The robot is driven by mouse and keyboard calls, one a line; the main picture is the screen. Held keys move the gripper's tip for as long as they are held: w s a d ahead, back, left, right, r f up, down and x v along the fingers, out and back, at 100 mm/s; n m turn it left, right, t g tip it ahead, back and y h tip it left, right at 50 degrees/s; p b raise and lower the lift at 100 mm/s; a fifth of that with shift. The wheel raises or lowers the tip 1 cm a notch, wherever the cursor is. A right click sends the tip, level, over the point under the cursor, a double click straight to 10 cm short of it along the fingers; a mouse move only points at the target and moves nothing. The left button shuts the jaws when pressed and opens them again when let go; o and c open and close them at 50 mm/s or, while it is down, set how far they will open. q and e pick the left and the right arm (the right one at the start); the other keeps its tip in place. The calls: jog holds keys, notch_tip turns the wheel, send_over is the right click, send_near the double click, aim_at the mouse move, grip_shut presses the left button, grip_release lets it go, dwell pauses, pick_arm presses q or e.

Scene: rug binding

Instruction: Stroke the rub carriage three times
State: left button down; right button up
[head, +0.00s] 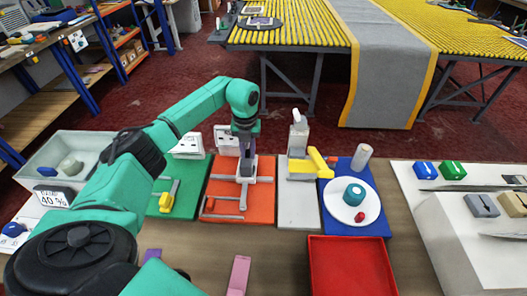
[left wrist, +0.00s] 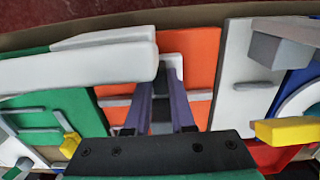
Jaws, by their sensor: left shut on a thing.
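The rub carriage, a small pale grey block (head: 263,179), is on the orange board (head: 218,178) with grey bars. My left gripper (head: 246,168) points down onto it and is shut on it. In the left wrist view, the two purple fingers (left wrist: 161,105) reach to the pale carriage (left wrist: 172,61) over the orange board (left wrist: 198,48). The fingers and wrist hide part of the carriage. My right gripper does not show in either view.
Left is a green board (head: 188,190) with a yellow piece. Right are a pale board (head: 298,210) with a yellow-handled device (head: 318,162), then a blue board (head: 368,222) with a white plate (head: 340,210). A red tray (head: 350,265) is in front. A long white part (left wrist: 80,68) crosses near the fingers.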

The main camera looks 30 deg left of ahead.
pick_arm(q)
jog(key=s+a, duration=0.1)
jog(key=a, duration=0.1)
jog(key=s+a, duration=0.1)
jog(key=a, duration=0.1)
jog(key=s+a, duration=0.1)
jog(key=a, duration=0.2)
jog(key=shift+s+r, duration=0.1)
jog(key=shift+s, duration=0.05)
jog(key=c, duration=0.8)
grip_release()
jog(key=shift+a, duration=0.1)
jog(key=shift+o, duration=0.2)
jog(key=shift+s, duration=0.1)
jog(key=shift+r+b, duration=0.25)
jog(key=shift+b, duration=0.05)
notch_tip(320, 180, up, 14)
jog(key=b, duration=0.1)
jog(key=shift+b, duration=0.4)
jog(key=shift+a, duration=0.1)
